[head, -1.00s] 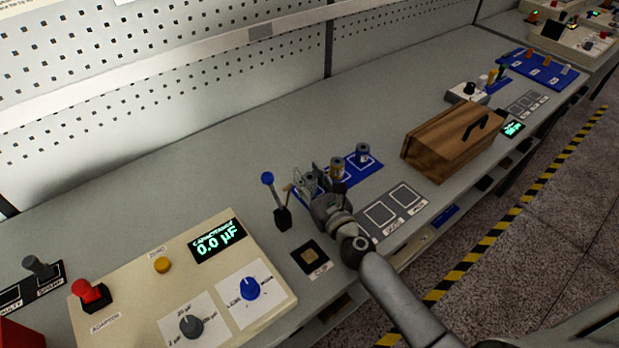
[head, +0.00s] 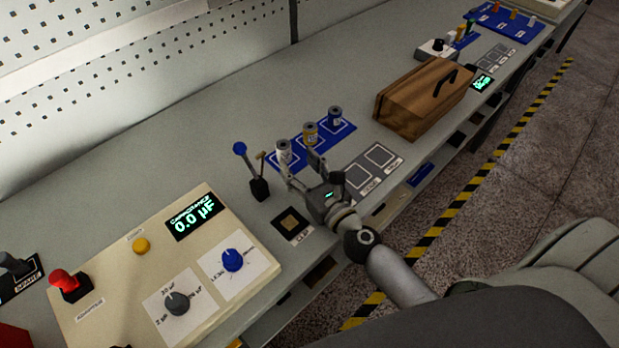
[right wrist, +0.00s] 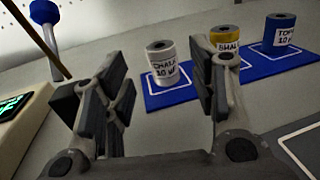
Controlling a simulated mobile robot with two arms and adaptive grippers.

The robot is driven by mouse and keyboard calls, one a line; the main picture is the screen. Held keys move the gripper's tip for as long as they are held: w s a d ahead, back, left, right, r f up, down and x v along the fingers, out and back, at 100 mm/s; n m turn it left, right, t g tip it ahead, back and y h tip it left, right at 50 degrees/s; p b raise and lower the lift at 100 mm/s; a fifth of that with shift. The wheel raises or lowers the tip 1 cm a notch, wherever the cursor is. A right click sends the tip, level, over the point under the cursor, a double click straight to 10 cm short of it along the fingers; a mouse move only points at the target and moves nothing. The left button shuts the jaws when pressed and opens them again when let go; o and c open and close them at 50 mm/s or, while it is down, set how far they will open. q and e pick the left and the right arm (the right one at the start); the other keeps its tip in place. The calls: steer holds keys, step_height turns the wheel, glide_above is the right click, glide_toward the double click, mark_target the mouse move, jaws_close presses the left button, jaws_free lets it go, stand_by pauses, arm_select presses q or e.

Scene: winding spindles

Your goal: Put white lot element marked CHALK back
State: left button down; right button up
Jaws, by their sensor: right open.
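The white lot element marked CHALK (head: 283,151) stands upright on the left square of the blue mat (head: 349,125). Its label reads CHALK 10 µF in the right wrist view (right wrist: 161,63). A yellow element (head: 310,134) and a blue element (head: 335,117) stand on the other squares. My right gripper (head: 301,169) is open and empty, on the near side of the white element. In the right wrist view the white element shows between and beyond the spread fingers (right wrist: 160,88), apart from them. My left gripper is not in view.
A blue-knobbed lever (head: 240,149) stands left of the mat. The capacitance panel (head: 120,290) reads 0.0 µF. A wooden box (head: 425,97) stands to the right. Grey marked squares (head: 370,168) lie near the front edge, right of my gripper.

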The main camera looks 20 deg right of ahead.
steer(key=shift+s+d+f+b, duration=0.1)
steer(key=shift+s+b, duration=0.1)
steer(key=shift+s, duration=0.45)
steer(key=shift+s+d+b, duration=0.1)
steer(key=shift+s+b, duration=0.05)
steer(key=shift+s, duration=0.45)
steer(key=shift+s+d, duration=0.1)
steer(key=shift+s, duration=0.55)
